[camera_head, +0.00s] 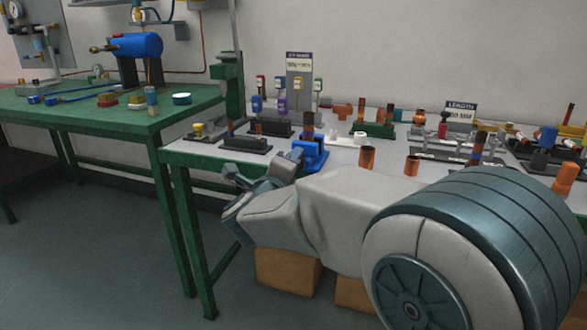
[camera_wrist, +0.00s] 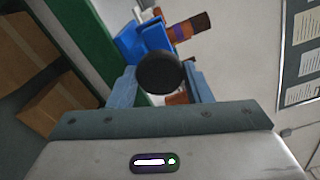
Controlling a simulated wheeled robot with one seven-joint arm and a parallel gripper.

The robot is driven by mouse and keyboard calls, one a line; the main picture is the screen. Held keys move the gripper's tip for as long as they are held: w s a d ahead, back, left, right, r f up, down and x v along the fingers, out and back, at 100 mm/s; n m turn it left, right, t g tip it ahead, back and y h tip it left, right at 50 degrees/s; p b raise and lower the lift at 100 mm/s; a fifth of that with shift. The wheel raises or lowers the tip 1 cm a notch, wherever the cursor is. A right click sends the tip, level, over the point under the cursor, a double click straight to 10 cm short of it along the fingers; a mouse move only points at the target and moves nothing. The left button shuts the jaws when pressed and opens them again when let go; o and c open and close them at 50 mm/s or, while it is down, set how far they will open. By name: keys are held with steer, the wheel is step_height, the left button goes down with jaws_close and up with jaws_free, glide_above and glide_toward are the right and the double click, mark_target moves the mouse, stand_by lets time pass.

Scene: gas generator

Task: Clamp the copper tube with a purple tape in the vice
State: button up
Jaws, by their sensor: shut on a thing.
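The blue vice (camera_head: 312,156) stands at the front edge of the green-legged bench; it also shows in the wrist view (camera_wrist: 140,42). A copper tube with a purple band (camera_wrist: 184,29) and a dark brown end is at the vice's jaws. In the head view the tube (camera_head: 308,126) stands upright there. My gripper (camera_head: 288,166) is at the front of the vice. In the wrist view my gripper (camera_wrist: 163,84) has its fingers on either side of a round black knob (camera_wrist: 159,72), shut on it. The knob hides part of the vice; I cannot tell how tightly the tube is clamped.
Bare copper tubes (camera_head: 367,158) stand on the bench right of the vice. Black racks (camera_head: 246,144) and a green rack (camera_head: 374,129) hold more parts. A green table (camera_head: 120,112) with a blue cylinder (camera_head: 137,46) is at left. Cardboard boxes (camera_head: 286,270) sit under the bench.

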steer(key=shift+r+m+b, duration=0.1)
steer(key=shift+m+b, duration=0.8)
steer(key=shift+b, duration=0.6)
steer(key=o, duration=1.1)
steer(key=b+v, duration=0.1)
steer(key=v, duration=0.6)
